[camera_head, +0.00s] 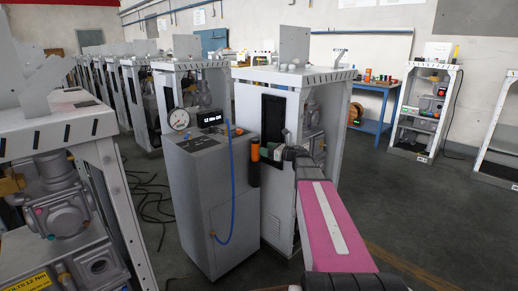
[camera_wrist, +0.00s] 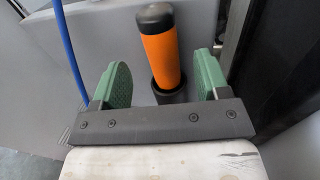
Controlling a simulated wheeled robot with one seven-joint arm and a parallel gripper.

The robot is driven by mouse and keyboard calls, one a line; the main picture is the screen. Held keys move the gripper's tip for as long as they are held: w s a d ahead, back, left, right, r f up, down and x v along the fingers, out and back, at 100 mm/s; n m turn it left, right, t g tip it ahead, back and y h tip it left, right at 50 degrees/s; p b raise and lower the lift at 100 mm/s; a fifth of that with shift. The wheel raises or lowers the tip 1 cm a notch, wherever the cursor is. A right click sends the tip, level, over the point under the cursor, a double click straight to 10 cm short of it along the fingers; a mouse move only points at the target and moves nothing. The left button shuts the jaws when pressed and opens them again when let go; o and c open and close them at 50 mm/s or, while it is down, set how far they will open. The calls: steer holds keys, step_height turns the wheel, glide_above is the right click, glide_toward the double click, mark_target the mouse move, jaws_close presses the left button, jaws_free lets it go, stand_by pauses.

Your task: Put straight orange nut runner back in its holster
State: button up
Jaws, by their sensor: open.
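The straight orange nut runner (camera_wrist: 161,60) has an orange body and a black rounded cap. Its lower end stands in a black cup-like holster (camera_wrist: 173,93) on the side of the grey cabinet. In the head view the nut runner (camera_head: 255,151) is upright above the dark holster (camera_head: 254,175). My gripper (camera_wrist: 161,76) is open, with one green finger on each side of the nut runner and a visible gap on both sides. In the head view my gripper (camera_head: 269,151) is just right of it. How deep the nut runner sits is hard to tell.
The grey cabinet (camera_head: 200,205) carries a round gauge (camera_head: 179,120) and a digital display (camera_head: 210,119). A blue hose (camera_head: 231,190) hangs left of the holster. A white frame rack (camera_head: 318,115) stands close behind my arm. Open floor lies to the right.

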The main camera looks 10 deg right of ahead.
steer(key=s+d+f+m+t+h, duration=0.3)
steer(key=m+h, duration=0.4)
steer(key=m, duration=0.6)
steer(key=s+d+f+m+t+h, duration=0.1)
steer(key=d+f+m+t+h, duration=0.15)
steer(key=d+m+h, duration=0.65)
steer(key=s+a+f+m+g+h, duration=0.1)
steer(key=s+a+f+m+g, duration=0.45)
steer(key=f+m, duration=0.5)
steer(key=s+a+f+m+g+y, duration=0.1)
steer(key=s+a+f+m+g, duration=0.2)
steer(key=s, duration=0.4)
steer(key=s+a+f+m+g+y, duration=0.1)
steer(key=s+a+f+m+g, duration=0.2)
steer(key=s+a+m+g, duration=0.1)
steer(key=s+a+f+m+g+y, duration=0.1)
steer(key=s+a+f+m+g, duration=0.2)
steer(key=s+m, duration=0.3)
steer(key=s+a+g, duration=0.1)
steer(key=s, duration=0.2)
steer(key=shift+s+a+g, duration=0.15)
steer(key=shift+s+g, duration=0.2)
steer(key=shift+g, duration=0.05)
steer(key=shift+f, duration=0.1)
